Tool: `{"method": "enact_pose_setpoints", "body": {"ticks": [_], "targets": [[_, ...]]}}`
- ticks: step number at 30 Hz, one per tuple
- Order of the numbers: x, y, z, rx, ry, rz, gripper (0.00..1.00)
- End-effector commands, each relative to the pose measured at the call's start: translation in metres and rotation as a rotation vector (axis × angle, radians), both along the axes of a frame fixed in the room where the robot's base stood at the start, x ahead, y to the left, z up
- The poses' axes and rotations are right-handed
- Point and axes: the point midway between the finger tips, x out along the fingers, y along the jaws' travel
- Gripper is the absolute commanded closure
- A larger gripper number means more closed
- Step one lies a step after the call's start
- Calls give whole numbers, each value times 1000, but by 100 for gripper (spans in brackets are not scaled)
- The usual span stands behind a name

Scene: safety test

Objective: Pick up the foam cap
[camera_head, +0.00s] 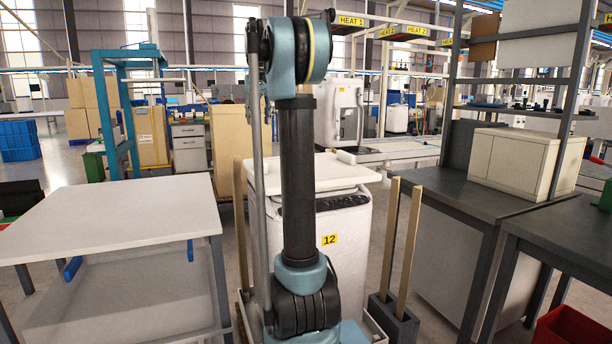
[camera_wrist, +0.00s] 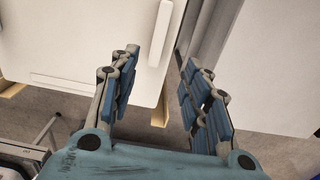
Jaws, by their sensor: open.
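The foam cap (camera_head: 325,173) appears to be the white slab lying on top of a white appliance (camera_head: 342,250) marked 12, behind my arm in the head view. My arm hides part of both. In the wrist view, a white slab with raised bars (camera_wrist: 85,35), apparently the foam cap, fills the upper left. My gripper (camera_wrist: 158,62) is open, its two blue-padded fingers spread and nothing between them. The fingers overlap the slab's lower right side in the picture; I see no grip on it. The head view does not clearly show my gripper.
A white-topped table (camera_head: 110,222) stands at left. Wooden posts (camera_head: 409,245) rise beside the appliance. Dark workbenches (camera_head: 470,195) stand at right, one bearing a cream box (camera_head: 515,160). A red bin (camera_head: 572,328) is at lower right. Floor shows between the furniture.

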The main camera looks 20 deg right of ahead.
Motion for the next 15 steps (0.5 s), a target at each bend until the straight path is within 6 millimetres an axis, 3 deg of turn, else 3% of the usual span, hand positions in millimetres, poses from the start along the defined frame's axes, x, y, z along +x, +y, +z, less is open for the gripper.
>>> {"method": "enact_pose_setpoints", "body": {"ticks": [15], "targets": [[0,0,-86,0,0,1,57]]}}
